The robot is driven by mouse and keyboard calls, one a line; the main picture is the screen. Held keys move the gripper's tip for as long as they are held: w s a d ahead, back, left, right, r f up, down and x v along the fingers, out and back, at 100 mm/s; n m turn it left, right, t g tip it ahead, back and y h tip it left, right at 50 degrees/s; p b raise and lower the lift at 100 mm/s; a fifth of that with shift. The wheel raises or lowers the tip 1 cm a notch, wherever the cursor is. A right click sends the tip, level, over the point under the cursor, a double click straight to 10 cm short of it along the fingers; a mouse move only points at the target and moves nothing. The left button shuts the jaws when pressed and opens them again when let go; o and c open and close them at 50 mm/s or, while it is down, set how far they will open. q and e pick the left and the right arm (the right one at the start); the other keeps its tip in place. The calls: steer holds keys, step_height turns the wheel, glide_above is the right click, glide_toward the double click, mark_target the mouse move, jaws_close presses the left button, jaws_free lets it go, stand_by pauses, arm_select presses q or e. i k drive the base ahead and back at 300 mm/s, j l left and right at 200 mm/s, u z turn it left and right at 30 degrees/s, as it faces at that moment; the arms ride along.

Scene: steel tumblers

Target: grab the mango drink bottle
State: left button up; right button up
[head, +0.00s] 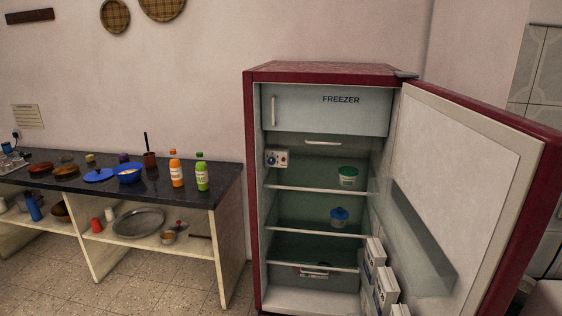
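An orange bottle (176,172) with an orange cap and a pale label stands upright on the dark counter near its right end. A green bottle (202,174) with a green cap stands upright just to its right, a small gap apart. Their labels are too small to read; the orange one looks like the mango drink by colour. Neither of my grippers shows in the head view.
The dark counter (218,185) also holds a blue bowl (129,174), a blue plate (98,175) and brown pots. A lower shelf carries a large metal tray (139,223). A red fridge (251,200) stands open to the right. Tiled floor (165,290) in front is clear.

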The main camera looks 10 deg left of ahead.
mark_target(176, 170)
steer(key=i+j+z, duration=0.1)
steer(key=j, duration=0.25)
steer(key=i+j+z, duration=0.1)
steer(key=j, duration=0.3)
steer(key=i+j+z, duration=0.1)
steer(key=i+j, duration=0.15)
steer(key=i+j+z, duration=0.15)
steer(key=j, duration=0.35)
steer(key=i+j+z, duration=0.1)
steer(key=j, duration=0.3)
steer(key=j+z, duration=0.1)
steer(key=j, duration=0.3)
steer(key=i+j+z, duration=0.15)
steer(key=j, duration=0.5)
steer(key=i+j+z, duration=0.15)
steer(key=j, duration=0.55)
steer(key=i+j+z, duration=0.15)
steer(key=j, duration=0.5)
steer(key=j+z, duration=0.15)
steer(key=j, duration=1.45)
